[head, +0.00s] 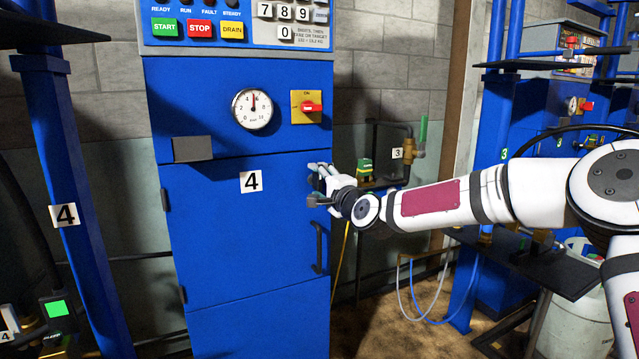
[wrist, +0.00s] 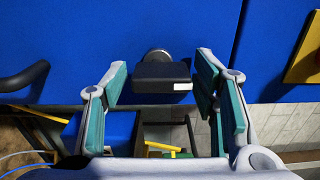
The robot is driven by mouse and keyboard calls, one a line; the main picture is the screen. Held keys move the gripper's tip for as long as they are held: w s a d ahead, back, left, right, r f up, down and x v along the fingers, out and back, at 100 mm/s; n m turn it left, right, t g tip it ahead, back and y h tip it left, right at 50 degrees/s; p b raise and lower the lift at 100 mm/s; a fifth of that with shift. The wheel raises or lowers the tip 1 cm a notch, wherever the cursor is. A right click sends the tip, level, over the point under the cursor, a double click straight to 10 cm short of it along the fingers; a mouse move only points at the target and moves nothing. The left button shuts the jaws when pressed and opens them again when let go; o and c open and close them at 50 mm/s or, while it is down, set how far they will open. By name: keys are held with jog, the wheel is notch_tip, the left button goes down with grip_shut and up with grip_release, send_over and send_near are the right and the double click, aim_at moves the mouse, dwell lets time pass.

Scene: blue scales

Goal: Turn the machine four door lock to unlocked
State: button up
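The machine four cabinet (head: 240,230) is blue, with a "4" label (head: 250,181) on its closed door. The door lock (wrist: 162,74) shows in the wrist view as a dark, wide knob on a round grey stem, with a white mark at its right end. My gripper (head: 317,176) is at the door's right edge, above the door handle (head: 318,248), and hides the lock in the head view. In the wrist view my gripper (wrist: 160,80) is open, its green-padded fingers on either side of the knob. Narrow gaps show at both sides; contact is not clear.
A yellow plate with a red switch (head: 307,107) and a round gauge (head: 252,108) sit above the door. Piping with a green-handled valve (head: 421,134) stands right of the cabinet. A blue post (head: 72,190) stands at left.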

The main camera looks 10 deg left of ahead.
dwell(0.3)
jog(key=v, duration=1.2)
